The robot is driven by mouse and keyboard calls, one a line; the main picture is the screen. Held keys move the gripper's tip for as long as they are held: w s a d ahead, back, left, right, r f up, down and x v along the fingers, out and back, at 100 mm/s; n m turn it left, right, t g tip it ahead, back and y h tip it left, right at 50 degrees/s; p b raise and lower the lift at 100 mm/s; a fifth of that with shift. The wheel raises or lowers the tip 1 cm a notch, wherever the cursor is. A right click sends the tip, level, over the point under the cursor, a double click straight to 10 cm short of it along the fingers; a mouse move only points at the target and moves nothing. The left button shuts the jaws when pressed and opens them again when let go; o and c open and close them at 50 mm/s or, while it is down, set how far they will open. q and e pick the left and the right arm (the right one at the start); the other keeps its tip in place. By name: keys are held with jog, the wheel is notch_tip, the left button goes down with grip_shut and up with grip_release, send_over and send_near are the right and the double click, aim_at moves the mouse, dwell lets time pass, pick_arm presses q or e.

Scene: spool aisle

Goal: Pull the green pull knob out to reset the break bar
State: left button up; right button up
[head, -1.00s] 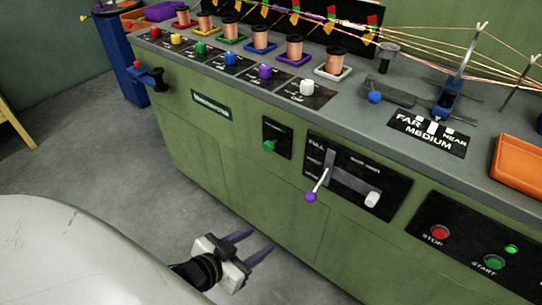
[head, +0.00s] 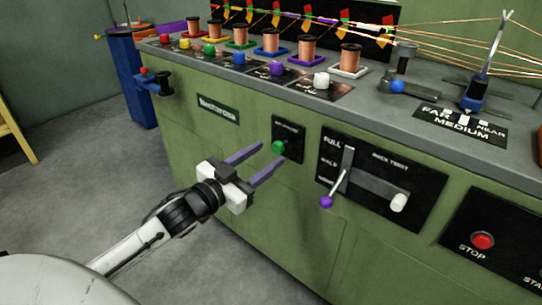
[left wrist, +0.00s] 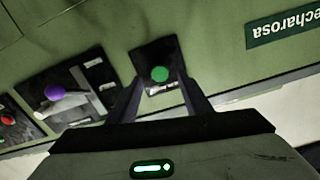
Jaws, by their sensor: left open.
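The green pull knob (head: 278,147) sits on a small black plate (head: 289,138) on the front of the green cabinet. My left gripper (head: 261,160) is open, with its two purple-grey fingers pointing at the plate and nothing between them. In the head view the fingertips are just left of and below the knob. In the left wrist view the green knob (left wrist: 159,74) shows between and beyond the fingertips (left wrist: 161,85). I cannot tell the exact gap to the plate. My right gripper is not in view.
Right of the knob, a black panel holds a lever with a purple ball (head: 326,202) and a white knob (head: 398,202). A red stop button (head: 482,241) is farther right. Copper spools (head: 307,47) stand on the bench top.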

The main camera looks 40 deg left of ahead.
aim_at(276, 149)
pick_arm(q)
jog(key=shift+w+d, duration=0.1)
jog(key=shift+w, duration=1.45)
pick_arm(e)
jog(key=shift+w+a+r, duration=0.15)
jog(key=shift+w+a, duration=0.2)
